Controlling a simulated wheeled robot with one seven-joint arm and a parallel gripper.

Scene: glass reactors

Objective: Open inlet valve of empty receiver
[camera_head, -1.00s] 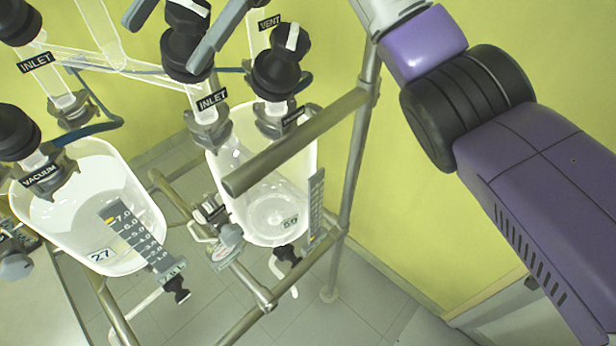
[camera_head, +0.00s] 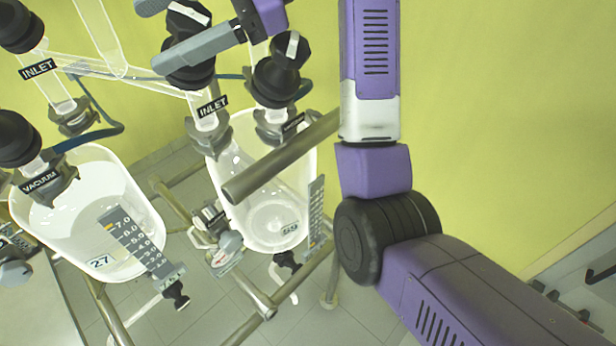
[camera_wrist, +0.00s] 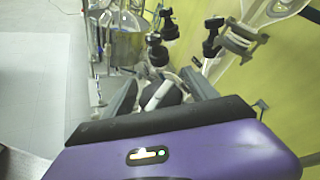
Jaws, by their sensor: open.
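The right-hand glass receiver (camera_head: 265,185) shows a bare-looking bottom; I cannot tell whether it is fully empty. The left receiver (camera_head: 85,205) looks whitish inside, and its contents are unclear. The right receiver's inlet valve has a black knob (camera_head: 189,76) with a white mark on top, above an INLET label (camera_head: 212,105). My gripper (camera_head: 148,37) is open, with one grey finger crossing in front of this knob and the other behind its top. In the wrist view, a black knob with a white bar (camera_wrist: 158,93) sits between the spread fingers of my gripper (camera_wrist: 160,80).
A second black knob (camera_head: 278,80) stands close to the right of the inlet knob. A metal frame bar (camera_head: 280,158) runs in front of the right receiver. The left receiver has INLET (camera_head: 40,66) and VACUUM (camera_head: 42,181) labels. The yellow wall at the right is clear.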

